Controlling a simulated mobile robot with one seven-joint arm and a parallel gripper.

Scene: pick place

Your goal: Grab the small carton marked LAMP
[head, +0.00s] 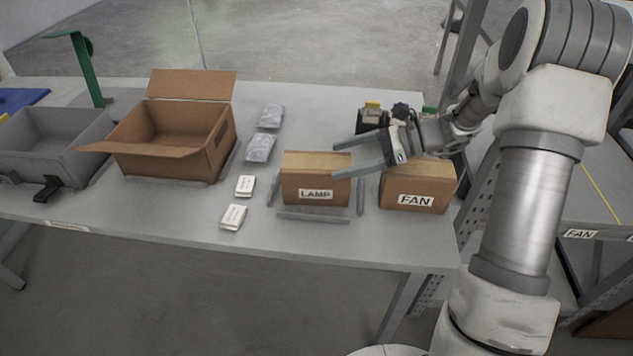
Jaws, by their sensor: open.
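The small brown carton marked LAMP (316,180) sits upright on the grey table, its label facing the front edge. Low grey strips lie around its base. My gripper (340,157) is open, with its two fingers pointing left. Its fingertips are near the right side of the LAMP carton's top in the picture. No thing shows between the fingers. I cannot tell how far above the table the fingers are. The gripper partly covers the carton marked FAN (416,188), which stands to the right of the LAMP carton.
An open cardboard box (175,135) and a grey bin (75,150) stand on the left. Two wrapped packets (260,148) and two small white boxes (234,216) lie between that box and the LAMP carton. The table front (330,240) is clear.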

